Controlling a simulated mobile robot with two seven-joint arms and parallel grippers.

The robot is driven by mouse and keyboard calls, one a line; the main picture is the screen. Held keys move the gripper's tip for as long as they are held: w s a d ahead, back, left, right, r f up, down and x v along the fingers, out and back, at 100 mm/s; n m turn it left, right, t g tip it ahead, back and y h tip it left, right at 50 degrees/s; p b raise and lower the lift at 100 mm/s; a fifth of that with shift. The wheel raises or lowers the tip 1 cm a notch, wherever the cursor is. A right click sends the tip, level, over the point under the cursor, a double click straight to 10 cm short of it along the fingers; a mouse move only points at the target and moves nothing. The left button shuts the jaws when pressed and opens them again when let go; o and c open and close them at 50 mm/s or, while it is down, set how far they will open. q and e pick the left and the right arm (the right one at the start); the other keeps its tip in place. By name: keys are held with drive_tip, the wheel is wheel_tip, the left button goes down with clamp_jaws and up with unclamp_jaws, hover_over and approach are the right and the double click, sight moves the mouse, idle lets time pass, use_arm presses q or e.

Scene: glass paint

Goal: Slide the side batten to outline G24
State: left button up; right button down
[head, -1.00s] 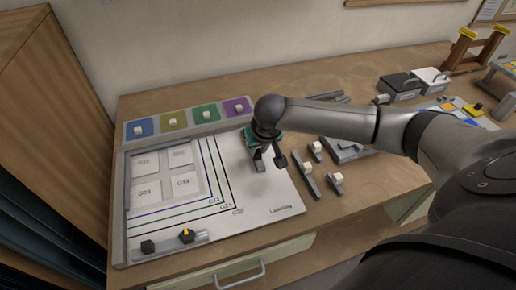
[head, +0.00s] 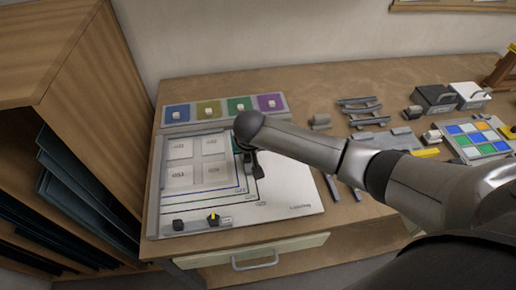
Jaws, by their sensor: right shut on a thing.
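My right gripper (head: 252,164) is low over the white board (head: 290,185), at the right-hand side of the nested outlines. It is shut on what appears to be the side batten, which is mostly hidden under my gripper and forearm. The blue, green and black outlines (head: 262,196) show below and left of the gripper. Their labels are too small to read surely, so I cannot tell which is G24. My left gripper is not in view.
Four pale tiles (head: 180,176) lie inside the outlines. A grey bar with dark knobs (head: 213,219) lies along the board's lower left. A coloured tray (head: 224,108) is behind. Loose grey bars (head: 332,188) lie right of the board, partly behind my arm.

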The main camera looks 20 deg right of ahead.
drive_tip(key=c, duration=0.7)
unclamp_jaws()
drive_tip(key=p+v, duration=0.2)
drive_tip(key=v, duration=1.3)
drive_tip(key=shift+s+r, duration=0.1)
drive_tip(key=shift+s, duration=0.05)
